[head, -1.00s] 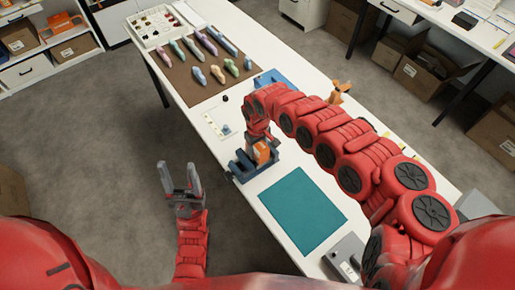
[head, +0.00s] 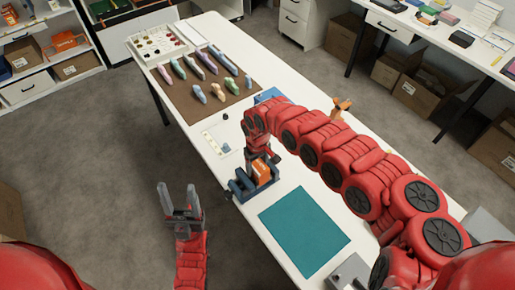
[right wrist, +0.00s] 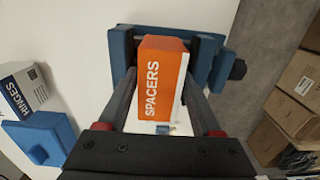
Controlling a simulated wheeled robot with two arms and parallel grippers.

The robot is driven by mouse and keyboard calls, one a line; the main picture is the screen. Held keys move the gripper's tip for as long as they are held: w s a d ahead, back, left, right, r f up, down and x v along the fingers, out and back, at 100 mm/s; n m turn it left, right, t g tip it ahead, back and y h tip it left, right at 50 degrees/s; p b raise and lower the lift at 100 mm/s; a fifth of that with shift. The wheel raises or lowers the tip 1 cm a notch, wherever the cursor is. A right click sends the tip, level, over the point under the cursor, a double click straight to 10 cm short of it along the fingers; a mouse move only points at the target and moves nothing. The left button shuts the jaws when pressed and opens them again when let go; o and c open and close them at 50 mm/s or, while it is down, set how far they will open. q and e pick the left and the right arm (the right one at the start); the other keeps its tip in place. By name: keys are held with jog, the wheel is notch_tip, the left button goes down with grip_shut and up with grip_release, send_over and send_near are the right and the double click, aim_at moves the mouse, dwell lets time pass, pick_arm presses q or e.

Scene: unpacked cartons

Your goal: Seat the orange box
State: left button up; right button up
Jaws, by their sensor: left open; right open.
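The orange box (head: 262,172), lettered SPACERS, is at the blue holder (head: 238,186) on the near left edge of the white table. In the right wrist view the orange box (right wrist: 162,75) sits between blue walls of the holder (right wrist: 122,48), slightly angled in the picture. I cannot tell whether its base is fully down. My right gripper (right wrist: 162,92) is open, with one finger on each side of the box; in the head view the wrist partly hides it. My left gripper (head: 178,196) is open and empty over the floor, left of the table.
A teal mat (head: 304,230) lies nearer me. A brown mat (head: 207,99) with several coloured items and a white tray (head: 158,40) are at the far end. The right wrist view shows a HINGES box (right wrist: 24,88) and a blue block (right wrist: 40,138) at the left.

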notch_tip(320, 180, up, 8)
jog(key=shift+d+f, duration=0.1)
notch_tip(320, 180, up, 7)
jog(key=p, duration=0.3)
jog(key=shift+s, duration=0.1)
